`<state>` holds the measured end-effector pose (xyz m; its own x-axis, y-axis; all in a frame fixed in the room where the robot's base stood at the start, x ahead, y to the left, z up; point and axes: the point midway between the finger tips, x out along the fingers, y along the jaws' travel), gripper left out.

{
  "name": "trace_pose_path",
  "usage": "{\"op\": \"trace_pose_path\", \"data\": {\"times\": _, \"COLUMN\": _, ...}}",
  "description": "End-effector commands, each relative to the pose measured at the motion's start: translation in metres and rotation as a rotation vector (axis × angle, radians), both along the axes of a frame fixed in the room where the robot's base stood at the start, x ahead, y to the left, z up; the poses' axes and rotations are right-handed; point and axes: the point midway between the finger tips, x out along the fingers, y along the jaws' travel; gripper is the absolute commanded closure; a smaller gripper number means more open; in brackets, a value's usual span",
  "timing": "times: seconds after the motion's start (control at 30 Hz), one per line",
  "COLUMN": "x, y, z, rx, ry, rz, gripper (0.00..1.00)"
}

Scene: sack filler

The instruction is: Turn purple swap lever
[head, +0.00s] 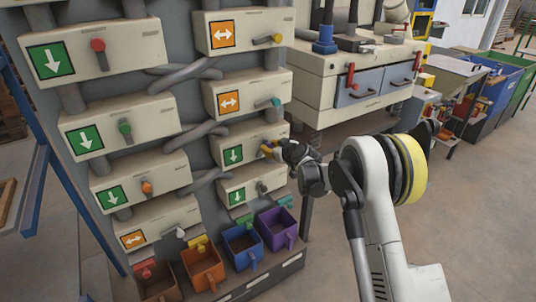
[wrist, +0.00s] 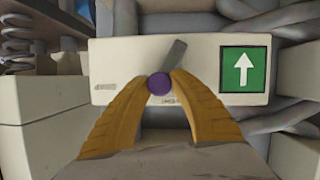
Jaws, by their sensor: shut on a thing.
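The purple swap lever shows in the wrist view as a round purple knob (wrist: 160,84) with a dark grey arm (wrist: 175,54) reaching up and slightly right. It is on a cream box (wrist: 125,60) with a green arrow sign (wrist: 244,69). My gripper (wrist: 162,77) is shut with one yellow finger on each side of the knob. In the head view my gripper (head: 266,149) is at the third box down (head: 251,137) in the right column, beside its green down-arrow sign (head: 233,154). The purple knob is hidden there by the fingers.
Boxes with other levers are above, below and left, including a teal lever (head: 276,102) just above and a grey one (head: 262,188) just below. Grey pipes (head: 196,133) cross between the columns. Coloured bins, including a purple bin (head: 278,226), stand below. Floor at right is open.

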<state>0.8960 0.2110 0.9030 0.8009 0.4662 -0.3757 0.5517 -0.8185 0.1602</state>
Motion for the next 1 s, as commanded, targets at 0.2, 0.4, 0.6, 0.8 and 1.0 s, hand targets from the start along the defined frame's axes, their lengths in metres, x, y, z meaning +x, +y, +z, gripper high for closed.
{"op": "trace_pose_path", "data": {"times": 0.2, "x": 0.012, "y": -0.009, "z": -0.009, "rx": 0.168, "ry": 0.117, "rz": 0.000, "gripper": 1.00}}
{"op": "trace_pose_path", "data": {"times": 0.4, "x": 0.016, "y": -0.016, "z": -0.017, "rx": 0.325, "ry": 0.223, "rz": 0.001, "gripper": 1.00}}
{"op": "trace_pose_path", "data": {"times": 0.6, "x": 0.020, "y": -0.020, "z": -0.026, "rx": 0.474, "ry": 0.322, "rz": 0.000, "gripper": 1.00}}
{"op": "trace_pose_path", "data": {"times": 0.8, "x": 0.022, "y": -0.023, "z": -0.034, "rx": 0.597, "ry": 0.405, "rz": 0.000, "gripper": 1.00}}
{"op": "trace_pose_path", "data": {"times": 1.0, "x": 0.023, "y": -0.024, "z": -0.039, "rx": 0.681, "ry": 0.462, "rz": 0.000, "gripper": 1.00}}
